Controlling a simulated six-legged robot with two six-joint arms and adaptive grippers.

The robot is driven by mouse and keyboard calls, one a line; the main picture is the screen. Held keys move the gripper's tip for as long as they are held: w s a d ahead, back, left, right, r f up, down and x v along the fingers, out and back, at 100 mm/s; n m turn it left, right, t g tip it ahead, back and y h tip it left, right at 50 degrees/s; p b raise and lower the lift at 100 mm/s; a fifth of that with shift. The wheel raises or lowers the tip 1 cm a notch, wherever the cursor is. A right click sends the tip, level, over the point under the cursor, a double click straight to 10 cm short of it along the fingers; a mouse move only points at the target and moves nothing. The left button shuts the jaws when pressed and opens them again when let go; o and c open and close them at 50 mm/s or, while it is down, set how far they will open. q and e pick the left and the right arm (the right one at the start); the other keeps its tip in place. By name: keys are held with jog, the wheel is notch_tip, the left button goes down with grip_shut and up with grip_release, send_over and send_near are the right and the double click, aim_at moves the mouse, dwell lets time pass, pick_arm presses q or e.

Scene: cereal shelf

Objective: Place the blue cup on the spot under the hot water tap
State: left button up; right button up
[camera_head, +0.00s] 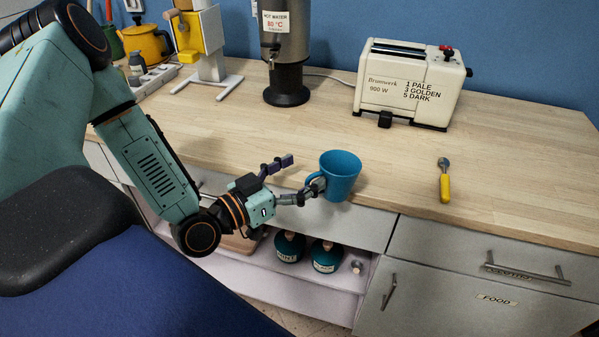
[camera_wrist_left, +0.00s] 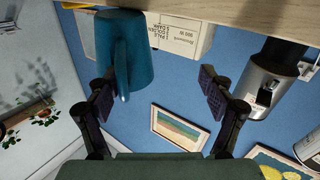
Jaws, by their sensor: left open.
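The blue cup (camera_head: 343,178) stands upright near the front edge of the wooden counter, its handle toward my left gripper. My left gripper (camera_head: 303,174) is open at the cup's left side, with one finger close to the handle. In the left wrist view (camera_wrist_left: 158,88), which is upside down, the cup (camera_wrist_left: 140,50) lies toward the left finger and the handle overlaps that fingertip; I cannot tell if they touch. The hot water tank (camera_head: 286,45) stands at the back on a round black base (camera_head: 286,95). It also shows in the wrist view (camera_wrist_left: 265,90). My right gripper is not in view.
A cream toaster (camera_head: 410,85) stands at the back right. A yellow-handled spoon (camera_head: 444,182) lies right of the cup. A yellow and white device (camera_head: 205,45) stands left of the tank. The counter (camera_head: 230,125) between cup and tank is clear. Drawers are below.

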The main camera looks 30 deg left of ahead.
pick_arm(q)
grip_shut()
dwell(0.6)
jog(key=shift+r, duration=0.1)
dwell(0.6)
jog(key=s+d+f+m+g+h+b, duration=0.1)
jog(key=s+d+f+m+h+b, duration=0.1)
jog(key=d, duration=0.8)
jog(key=shift+s+f+h+b, duration=0.45)
jog(key=shift+f+h+b, duration=0.35)
jog(key=shift+f+b, duration=0.25)
